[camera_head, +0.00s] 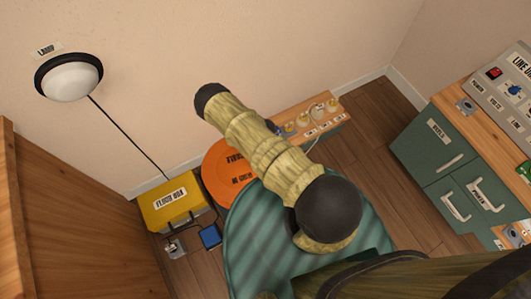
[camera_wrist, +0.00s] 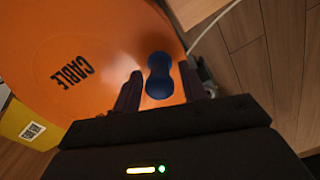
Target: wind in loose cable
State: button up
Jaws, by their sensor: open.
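An orange cable reel (camera_head: 225,178) stands by the wall in the head view, partly covered by my arm. In the wrist view its orange disc (camera_wrist: 95,40) fills the upper left and bears the word CABLE. A blue crank knob (camera_wrist: 160,73) stands out from the disc. My gripper (camera_wrist: 160,88) is open, with one dark finger on each side of the knob; whether either touches it I cannot tell. A pale cable (camera_wrist: 212,27) runs off at the reel's right; in the head view a pale cable (camera_head: 314,143) shows near the socket board. My gripper is hidden in the head view.
A yellow box (camera_head: 172,203) stands left of the reel, with a small blue box (camera_head: 210,236) in front. A wooden board with sockets (camera_head: 305,119) lies to the right. Green drawers (camera_head: 460,170) stand far right; wooden floor (camera_head: 372,155) is clear between.

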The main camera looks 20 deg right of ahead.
notch_tip(320, 180, up, 17)
jog(key=p, duration=0.4)
jog(key=shift+r+p, duration=0.15)
jog(key=shift+p, duration=0.15)
jog(key=shift+c, duration=0.3)
jog(key=w+r+m+t+h, duration=0.1)
jog(key=w+r+m+t, duration=0.1)
jog(key=r+m, duration=0.8)
jog(key=w+r+m+t, duration=0.1)
jog(key=w+r+m, duration=0.2)
jog(key=r+m, duration=0.75)
jog(key=s+r+m+y, duration=0.1)
jog(key=s+r+m, duration=1.2)
jog(key=r, duration=0.6)
jog(key=shift+s+a+r, duration=0.3)
jog(key=shift+s+a, duration=0.1)
jog(key=shift+s, duration=0.4)
